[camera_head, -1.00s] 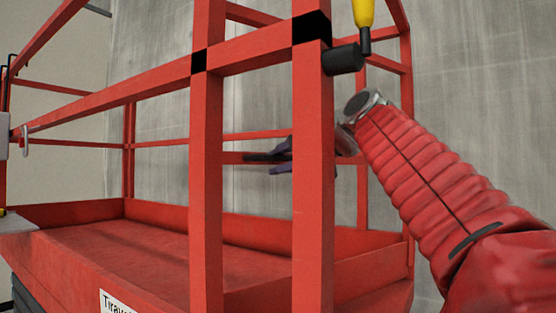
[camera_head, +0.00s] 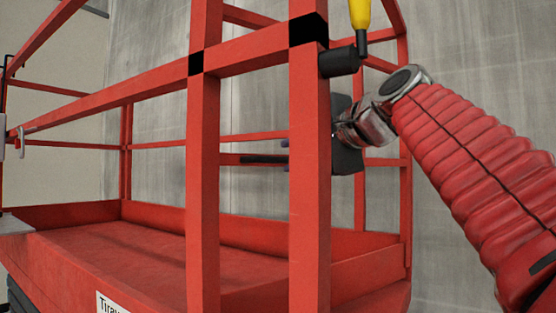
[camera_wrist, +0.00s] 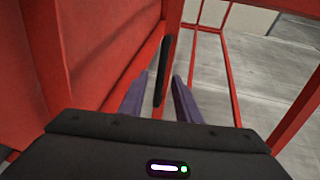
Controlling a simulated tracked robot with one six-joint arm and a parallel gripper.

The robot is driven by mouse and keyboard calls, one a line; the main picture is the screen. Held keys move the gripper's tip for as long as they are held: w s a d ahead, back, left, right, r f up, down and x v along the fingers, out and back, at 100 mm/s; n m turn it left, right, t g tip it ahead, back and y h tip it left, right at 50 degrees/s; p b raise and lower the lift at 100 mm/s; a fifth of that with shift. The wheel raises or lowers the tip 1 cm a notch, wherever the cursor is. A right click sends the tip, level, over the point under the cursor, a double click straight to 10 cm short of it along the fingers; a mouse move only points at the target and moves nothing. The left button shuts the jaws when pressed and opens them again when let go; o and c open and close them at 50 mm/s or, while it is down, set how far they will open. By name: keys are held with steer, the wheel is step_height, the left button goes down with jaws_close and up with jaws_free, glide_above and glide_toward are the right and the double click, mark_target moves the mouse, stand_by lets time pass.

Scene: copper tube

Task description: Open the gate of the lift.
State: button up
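The red lift (camera_head: 150,240) fills the left and middle of the head view, with a railing around its platform. I cannot tell for sure which rail section is the gate. A dark bar (camera_head: 262,159) lies along a middle rail behind the front posts; a black bar also shows in the wrist view (camera_wrist: 163,70). My gripper (camera_head: 284,150) is behind the right front post, which hides most of its fingers. In the wrist view my gripper (camera_wrist: 160,77) is open, with purple fingers apart. The black bar appears between them, with gaps on both sides.
A yellow and black part (camera_head: 360,18) hangs above my wrist, near a black cylinder (camera_head: 338,62). A grey wall (camera_head: 460,60) is behind. Open grey floor (camera_wrist: 285,75) shows at right in the wrist view.

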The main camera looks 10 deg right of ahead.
steer(key=v, duration=0.7)
steer(key=shift+f, duration=0.1)
steer(key=shift+c, duration=0.3)
